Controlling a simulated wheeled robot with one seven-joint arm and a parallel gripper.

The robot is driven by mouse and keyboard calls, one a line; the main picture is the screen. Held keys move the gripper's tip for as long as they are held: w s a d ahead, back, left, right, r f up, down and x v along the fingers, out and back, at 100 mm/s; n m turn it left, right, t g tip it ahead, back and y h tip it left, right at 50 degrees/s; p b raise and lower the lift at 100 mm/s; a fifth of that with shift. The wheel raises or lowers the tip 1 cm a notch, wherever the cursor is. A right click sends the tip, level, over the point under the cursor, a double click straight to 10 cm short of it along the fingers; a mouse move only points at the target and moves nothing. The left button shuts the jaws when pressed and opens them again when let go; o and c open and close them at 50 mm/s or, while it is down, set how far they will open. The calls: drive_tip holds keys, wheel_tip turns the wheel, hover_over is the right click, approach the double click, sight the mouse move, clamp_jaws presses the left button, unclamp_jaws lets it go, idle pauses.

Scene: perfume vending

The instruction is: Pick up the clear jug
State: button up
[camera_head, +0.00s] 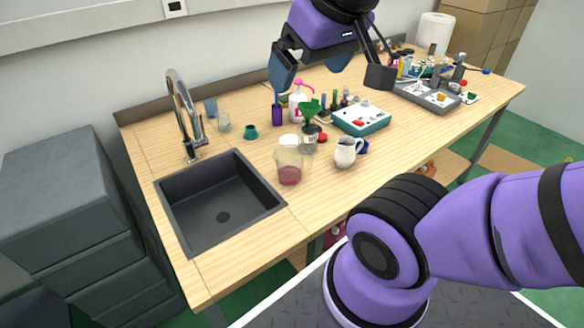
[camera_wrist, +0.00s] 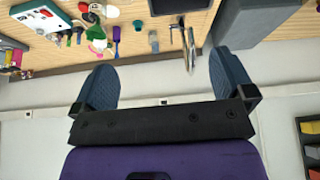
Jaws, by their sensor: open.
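The clear jug (camera_head: 289,160) stands upright on the wooden table, just right of the sink, with some dark pink liquid in its lower part. A white pitcher (camera_head: 345,152) stands to its right, and a glass bottle with a green funnel (camera_head: 309,135) is just behind it. My gripper (camera_head: 311,74) is open and empty, high above the back of the table and well away from the jug. In the wrist view my gripper (camera_wrist: 164,80) has its two blue fingers spread wide with nothing between them. I cannot surely make out the jug in that view.
A black sink (camera_head: 218,205) with a tall faucet (camera_head: 183,115) lies left of the jug. A pink-topped bottle (camera_head: 298,100), a purple cup (camera_head: 278,115) and a teal device (camera_head: 362,118) stand behind. The table front by the jug is clear.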

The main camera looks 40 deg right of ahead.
drive_tip(key=shift+w, duration=0.15)
drive_tip(key=c, duration=0.6)
drive_tip(key=w+d+f, duration=0.1)
drive_tip(key=w, duration=0.2)
drive_tip(key=w+d+f+g+y, duration=0.1)
drive_tip(key=w+f, duration=0.1)
drive_tip(key=w, duration=0.1)
drive_tip(key=w+d+f+m+g+y, duration=0.1)
drive_tip(key=w+f, duration=0.1)
drive_tip(key=w, duration=0.1)
drive_tip(key=shift+f, duration=0.1)
drive_tip(key=m+g+h, duration=0.1)
drive_tip(key=m+g, duration=0.2)
drive_tip(key=m, duration=0.1)
hover_over(308, 151)
wheel_tip(308, 151, down, 23)
drive_tip(key=shift+r, duration=0.1)
drive_tip(key=shift+s+d+f, duration=0.15)
drive_tip(key=shift+d+f, duration=0.05)
drive_tip(key=shift+f, duration=0.3)
drive_tip(key=shift+w+a+f, duration=0.1)
drive_tip(key=shift+f, duration=2.45)
drive_tip(key=shift+w+a+f, duration=0.1)
drive_tip(key=shift+f, duration=2.45)
